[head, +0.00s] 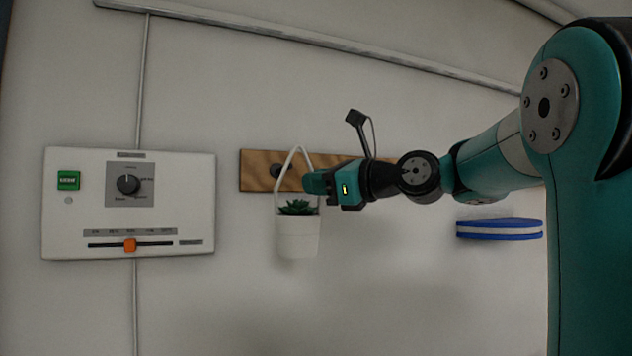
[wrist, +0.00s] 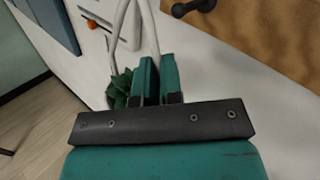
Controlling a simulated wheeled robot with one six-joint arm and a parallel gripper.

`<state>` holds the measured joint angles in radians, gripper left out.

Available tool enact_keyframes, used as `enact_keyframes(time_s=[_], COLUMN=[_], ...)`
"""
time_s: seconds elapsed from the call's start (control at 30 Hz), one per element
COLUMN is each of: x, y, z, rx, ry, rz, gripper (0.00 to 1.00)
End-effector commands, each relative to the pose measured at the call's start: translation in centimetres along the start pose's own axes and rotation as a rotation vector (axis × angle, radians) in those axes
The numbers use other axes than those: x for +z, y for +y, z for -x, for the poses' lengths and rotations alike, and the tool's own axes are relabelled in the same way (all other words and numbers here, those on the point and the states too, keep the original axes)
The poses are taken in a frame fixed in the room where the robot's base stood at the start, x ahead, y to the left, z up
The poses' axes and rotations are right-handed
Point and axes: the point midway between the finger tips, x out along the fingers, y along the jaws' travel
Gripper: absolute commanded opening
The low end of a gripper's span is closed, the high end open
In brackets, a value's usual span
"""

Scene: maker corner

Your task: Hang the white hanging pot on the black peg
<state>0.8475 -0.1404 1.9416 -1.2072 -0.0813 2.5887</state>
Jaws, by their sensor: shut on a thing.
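The white hanging pot (head: 298,238) holds a green plant (head: 298,207) and hangs upright from its tall white handle (head: 297,151). My gripper (head: 314,184) is shut on the right strand of this handle, above the pot's rim. In the wrist view my fingertips (wrist: 158,70) are close together around that strand, with the plant (wrist: 118,90) beside them. The black peg (head: 281,171) sticks out of a wooden board. In the head view it overlaps the handle's left strand. In the wrist view the peg (wrist: 193,7) appears right of the handle (wrist: 122,25), apart from it.
The wooden board (head: 256,171) is fixed to the wall, partly behind my arm. A white control panel (head: 190,220) with a knob and orange slider is at left. The wall below the pot is clear.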

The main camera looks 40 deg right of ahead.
Motion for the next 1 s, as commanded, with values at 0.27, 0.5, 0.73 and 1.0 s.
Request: enact_keyframes(time_s=[0.27, 0.5, 0.73, 1.0], x=[-0.5, -0.9, -1.3, -1.7], y=[-0.9, -1.7, -2.5, -3.4], z=[-1.5, -2.7, -3.9, -5.2], rx=[0.001, 0.001, 0.000, 0.000], ry=[-0.003, -0.003, -0.003, -0.002], rz=[0.000, 0.000, 0.000, 0.000], gripper=[0.00, 0.00, 0.00, 0.00])
